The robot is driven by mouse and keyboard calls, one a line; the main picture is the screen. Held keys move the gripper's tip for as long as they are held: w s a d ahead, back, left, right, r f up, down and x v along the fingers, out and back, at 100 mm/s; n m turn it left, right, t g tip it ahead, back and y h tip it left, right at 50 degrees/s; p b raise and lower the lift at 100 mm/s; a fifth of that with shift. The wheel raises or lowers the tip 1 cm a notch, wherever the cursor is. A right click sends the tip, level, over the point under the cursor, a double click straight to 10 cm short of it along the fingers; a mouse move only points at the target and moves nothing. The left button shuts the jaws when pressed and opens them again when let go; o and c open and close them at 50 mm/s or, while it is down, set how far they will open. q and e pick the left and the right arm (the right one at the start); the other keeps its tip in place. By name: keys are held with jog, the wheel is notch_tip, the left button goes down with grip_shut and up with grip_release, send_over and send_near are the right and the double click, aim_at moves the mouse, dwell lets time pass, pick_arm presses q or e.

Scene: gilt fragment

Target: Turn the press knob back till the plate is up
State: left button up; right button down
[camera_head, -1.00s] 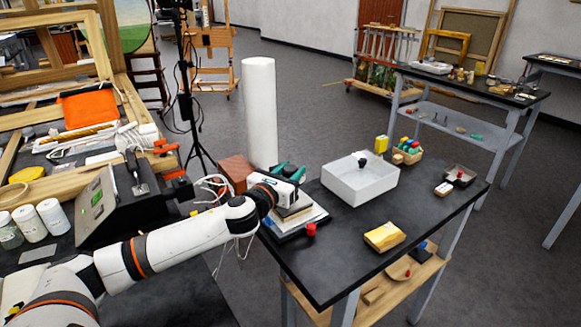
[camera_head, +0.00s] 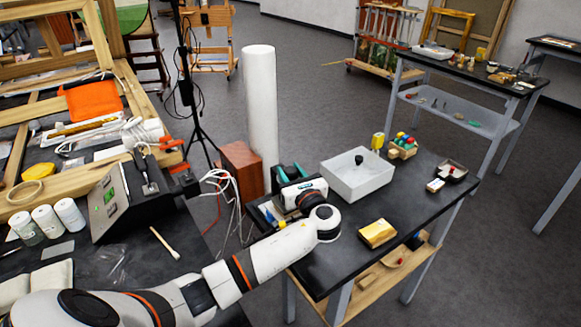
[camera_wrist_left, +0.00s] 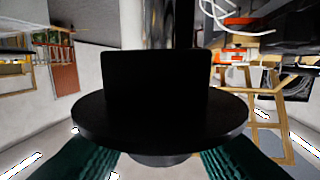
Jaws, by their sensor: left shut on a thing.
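My left gripper (camera_head: 287,181) is over the near left corner of the small dark table, its teal fingers showing behind the white wrist. In the left wrist view a black round knob (camera_wrist_left: 160,120) with an upright black block on it fills the middle. The teal fingers reach in at the lower left and lower right, shut on the knob. In the head view the knob and most of the press are hidden by my wrist and forearm. I cannot see the plate or tell its height. My right gripper is not in view.
A white box (camera_head: 358,178) stands right of the gripper on the dark table (camera_head: 340,262). A gold block (camera_head: 377,234) lies nearer. A tall white cylinder (camera_head: 261,110) and a red-brown box (camera_head: 242,168) stand behind the gripper. Loose white cables hang at the left.

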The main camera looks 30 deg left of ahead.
pick_arm(q)
jog(key=n+g+y, duration=0.2)
jog(key=g, duration=0.2)
jog(key=shift+w+d+n, duration=0.1)
jog(key=shift+n, duration=0.3)
jog(key=n+g, duration=0.1)
jog(key=g, duration=0.1)
jog(key=shift+f+n+g+y, duration=0.1)
jog(key=shift+n+g+y, duration=0.2)
jog(key=shift+n+y, duration=0.1)
jog(key=n+g+b, duration=0.3)
jog(key=g, duration=0.2)
jog(key=shift+f+b, duration=0.15)
jog(key=shift+b, duration=0.2)
jog(key=shift+n+g+h+b, duration=0.4)
jog(key=shift+n+g+b, duration=1)
jog(key=shift+g, duration=0.6)
jog(key=shift+r, duration=0.2)
jog(key=o, duration=1)
